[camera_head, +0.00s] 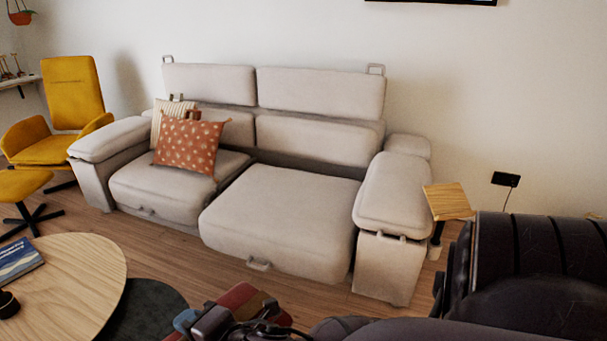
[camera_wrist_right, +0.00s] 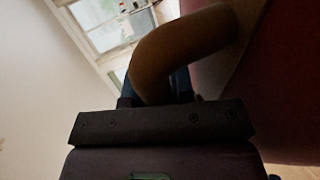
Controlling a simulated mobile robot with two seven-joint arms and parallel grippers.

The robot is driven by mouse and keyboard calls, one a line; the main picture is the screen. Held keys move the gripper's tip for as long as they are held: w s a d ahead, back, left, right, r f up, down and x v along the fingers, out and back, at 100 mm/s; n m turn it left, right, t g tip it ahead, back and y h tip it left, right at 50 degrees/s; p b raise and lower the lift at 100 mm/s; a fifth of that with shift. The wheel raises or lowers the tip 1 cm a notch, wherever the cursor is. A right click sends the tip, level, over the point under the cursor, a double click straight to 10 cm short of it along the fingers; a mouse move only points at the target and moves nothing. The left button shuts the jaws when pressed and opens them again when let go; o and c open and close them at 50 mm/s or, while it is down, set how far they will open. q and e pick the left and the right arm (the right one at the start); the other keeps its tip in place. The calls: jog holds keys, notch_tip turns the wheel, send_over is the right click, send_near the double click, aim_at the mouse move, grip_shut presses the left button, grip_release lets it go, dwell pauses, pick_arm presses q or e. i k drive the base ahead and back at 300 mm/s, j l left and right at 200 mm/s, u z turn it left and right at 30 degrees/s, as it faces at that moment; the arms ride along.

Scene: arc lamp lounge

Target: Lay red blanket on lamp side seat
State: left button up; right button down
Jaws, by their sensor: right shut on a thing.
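The red blanket (camera_head: 237,298) shows in part at the bottom edge of the head view, in front of the sofa. My right gripper (camera_head: 205,321) is shut on it. The wrist view shows a curved brown fold (camera_wrist_right: 185,50) at the jaws and a dark red surface (camera_wrist_right: 280,90) at right, probably the blanket. The fingertips are hidden there. The pale sofa has a left seat (camera_head: 160,188), partly under cushions, and a bare right seat (camera_head: 280,215), which reaches further forward. I see no lamp, so I cannot tell which seat is lamp side. My left gripper is not in view.
An orange dotted cushion (camera_head: 190,144) leans on the left seat before a striped cushion (camera_head: 170,108). A yellow armchair (camera_head: 70,95) stands at left. A round wooden table (camera_head: 75,280) with a book (camera_head: 18,260) is at lower left. A small wooden tray (camera_head: 447,201) stands beside the right armrest.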

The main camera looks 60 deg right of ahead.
aim_at(291, 206)
jog(key=i+l+z, duration=0.1)
jog(key=z, duration=0.2)
jog(key=i+l+z, duration=0.4)
jog(key=l, duration=0.15)
jog(key=i+l+z, duration=0.25)
jog(key=i+l, duration=0.8)
